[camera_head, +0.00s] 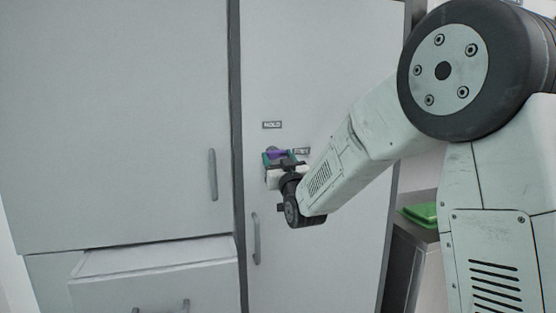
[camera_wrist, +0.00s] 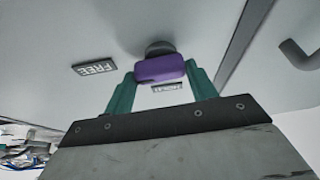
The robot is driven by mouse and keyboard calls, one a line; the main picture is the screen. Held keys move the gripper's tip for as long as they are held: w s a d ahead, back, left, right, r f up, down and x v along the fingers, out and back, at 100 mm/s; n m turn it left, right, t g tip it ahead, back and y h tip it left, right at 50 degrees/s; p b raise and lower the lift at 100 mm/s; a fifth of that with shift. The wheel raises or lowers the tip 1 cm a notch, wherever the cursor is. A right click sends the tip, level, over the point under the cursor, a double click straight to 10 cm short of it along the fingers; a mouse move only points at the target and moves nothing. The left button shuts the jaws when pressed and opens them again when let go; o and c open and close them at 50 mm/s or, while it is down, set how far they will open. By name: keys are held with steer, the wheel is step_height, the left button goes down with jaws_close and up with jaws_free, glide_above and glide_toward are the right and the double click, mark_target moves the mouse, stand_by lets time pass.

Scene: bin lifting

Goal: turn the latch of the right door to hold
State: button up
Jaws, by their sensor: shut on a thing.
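The right door (camera_head: 320,75) is a tall pale grey panel and looks closed. Its latch has a purple bar (camera_wrist: 160,69) on a dark round base (camera_wrist: 159,47). In the head view a bit of the purple latch (camera_head: 277,153) shows past my gripper. The "HOLD" label (camera_head: 272,125) is above the latch, and the "FREE" label (camera_head: 301,151) is to its right, partly hidden. My gripper (camera_wrist: 161,72) has its green fingers on either side of the purple bar and is shut on it. The bar's exact turn is hard to tell.
The right door's handle (camera_head: 256,240) is below my gripper. The left door (camera_head: 115,110) has its own handle (camera_head: 213,175). A drawer (camera_head: 150,270) below it stands partly open.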

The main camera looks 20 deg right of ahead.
steer(key=n+y, duration=0.1)
steer(key=n, duration=0.2)
steer(key=n+y, duration=0.2)
steer(key=shift+d+r+n, duration=0.15)
steer(key=shift+n, duration=0.25)
steer(key=n+g+y, duration=0.1)
steer(key=n, duration=0.2)
steer(key=n+g+y, duration=0.1)
steer(key=n, duration=0.2)
steer(key=shift+r+y, duration=0.15)
steer(key=shift+y, duration=0.25)
steer(key=n+g, duration=0.1)
steer(key=n, duration=0.1)
steer(key=n+g, duration=0.1)
steer(key=n, duration=0.2)
steer(key=shift+r+y, duration=0.15)
steer(key=shift+y, duration=0.25)
steer(key=shift+r+n+g, duration=0.1)
steer(key=shift+n+g, duration=0.8)
steer(key=shift+n, duration=1.4)
steer(key=o, duration=1)
